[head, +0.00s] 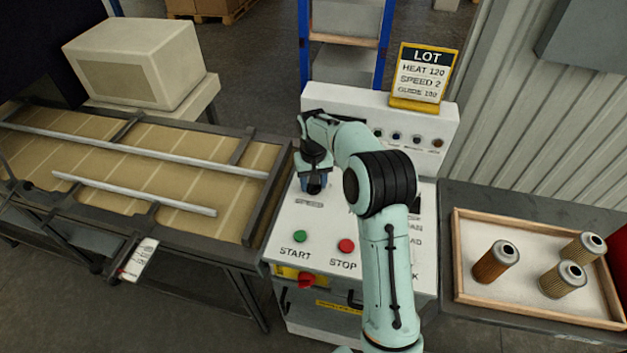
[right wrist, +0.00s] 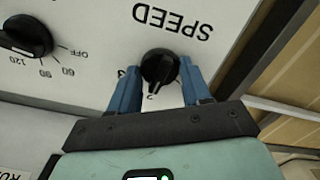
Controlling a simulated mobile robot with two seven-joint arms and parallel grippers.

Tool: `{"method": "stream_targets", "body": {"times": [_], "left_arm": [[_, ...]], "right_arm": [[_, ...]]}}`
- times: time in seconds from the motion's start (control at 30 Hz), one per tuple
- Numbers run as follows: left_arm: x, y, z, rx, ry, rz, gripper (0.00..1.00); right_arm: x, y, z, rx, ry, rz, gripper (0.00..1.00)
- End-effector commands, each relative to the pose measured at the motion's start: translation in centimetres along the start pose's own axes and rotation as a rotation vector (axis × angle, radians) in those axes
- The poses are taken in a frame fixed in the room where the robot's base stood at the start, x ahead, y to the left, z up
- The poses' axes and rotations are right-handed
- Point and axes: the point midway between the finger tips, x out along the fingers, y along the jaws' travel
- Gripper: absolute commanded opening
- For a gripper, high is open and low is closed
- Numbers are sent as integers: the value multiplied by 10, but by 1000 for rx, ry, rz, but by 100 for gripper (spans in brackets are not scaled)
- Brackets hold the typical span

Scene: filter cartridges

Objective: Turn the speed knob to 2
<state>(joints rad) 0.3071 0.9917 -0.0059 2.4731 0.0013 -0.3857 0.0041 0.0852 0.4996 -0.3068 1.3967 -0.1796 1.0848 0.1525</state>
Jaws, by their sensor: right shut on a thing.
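The speed knob (right wrist: 159,65) is a round black knob on the white panel, beside the upside-down SPEED label (right wrist: 173,20) in the right wrist view. My right gripper (right wrist: 160,75) has one blue finger on each side of the knob and is shut on it. A pale mark on the knob's lower edge appears to point at the printed 2 (right wrist: 151,97). Another digit is partly hidden by a finger. In the head view my right gripper (head: 314,184) is over the white control panel (head: 325,222) and hides the knob. My left gripper is not in view.
The yellow-framed LOT sign (head: 423,75) reads HEAT 120, SPEED 2. The heat knob (right wrist: 25,35) is near the speed knob. The green START button (head: 300,236) and red STOP button (head: 346,246) are at the front. A conveyor (head: 60,198) stands left, a cartridge tray (head: 480,303) right.

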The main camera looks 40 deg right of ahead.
Motion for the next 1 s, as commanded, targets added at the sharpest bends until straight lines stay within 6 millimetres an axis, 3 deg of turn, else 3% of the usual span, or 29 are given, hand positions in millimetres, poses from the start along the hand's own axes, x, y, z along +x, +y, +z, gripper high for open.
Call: {"method": "stream_targets", "body": {"times": [0.3,0.83,0.87,0.9,1.0], "left_arm": [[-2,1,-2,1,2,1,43],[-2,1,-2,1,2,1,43],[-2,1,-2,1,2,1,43],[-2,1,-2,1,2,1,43],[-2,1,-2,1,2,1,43]], "right_arm": [[-1,0,-1,-113,3,-1,18],[-1,0,-1,-131,4,-1,18],[-1,0,-1,-131,4,-1,58],[-1,0,-1,-131,4,-1,71],[-1,0,-1,-131,3,-1,74]]}}
